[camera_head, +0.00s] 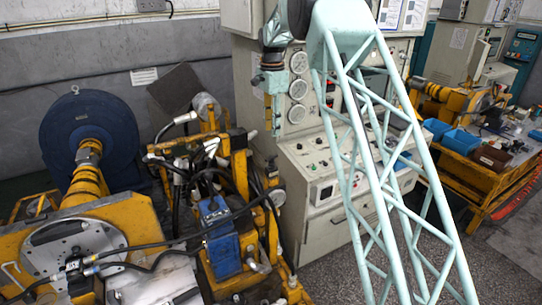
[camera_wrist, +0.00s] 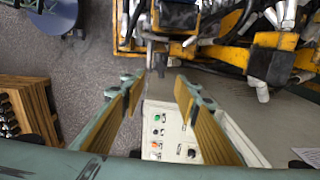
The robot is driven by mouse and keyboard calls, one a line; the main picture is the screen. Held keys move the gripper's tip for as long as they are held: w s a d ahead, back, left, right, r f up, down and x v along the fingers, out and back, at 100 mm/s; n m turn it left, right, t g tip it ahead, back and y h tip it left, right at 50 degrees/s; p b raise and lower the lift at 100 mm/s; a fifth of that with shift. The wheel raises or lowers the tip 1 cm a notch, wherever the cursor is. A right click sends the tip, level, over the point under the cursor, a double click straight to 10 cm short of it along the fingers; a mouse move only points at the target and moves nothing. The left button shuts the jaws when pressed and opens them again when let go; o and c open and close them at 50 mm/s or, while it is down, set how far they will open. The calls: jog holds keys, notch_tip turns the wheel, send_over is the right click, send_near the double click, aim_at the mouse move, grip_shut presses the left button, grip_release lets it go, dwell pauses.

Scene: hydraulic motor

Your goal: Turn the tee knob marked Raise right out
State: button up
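My gripper (camera_head: 271,128) hangs pointing down in front of the cabinet's gauges in the head view. In the wrist view my gripper (camera_wrist: 163,78) shows two fingers with yellow pads, spread apart with nothing between the pads. A small grey tee-shaped piece (camera_wrist: 151,44) shows just beyond the fingertips, beside the yellow machine frame. It looks apart from the fingers, but I cannot tell whether it is the knob marked Raise. No Raise label is readable in either view.
The grey control cabinet (camera_head: 326,222) has gauges and a sloped button panel (camera_wrist: 166,132). A yellow test rig (camera_head: 243,172) with hoses and a blue block (camera_head: 219,238) stands left of it. A big blue disc (camera_head: 84,125) stands far left. Bare floor (camera_wrist: 98,55) shows in the wrist view.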

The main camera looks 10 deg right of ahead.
aim_at(272, 156)
jog(key=shift+f, duration=0.15)
jog(key=shift+f+p, duration=0.9)
jog(key=shift+f, duration=5.85)
jog(key=shift+c, duration=0.9)
jog(key=c, duration=0.7)
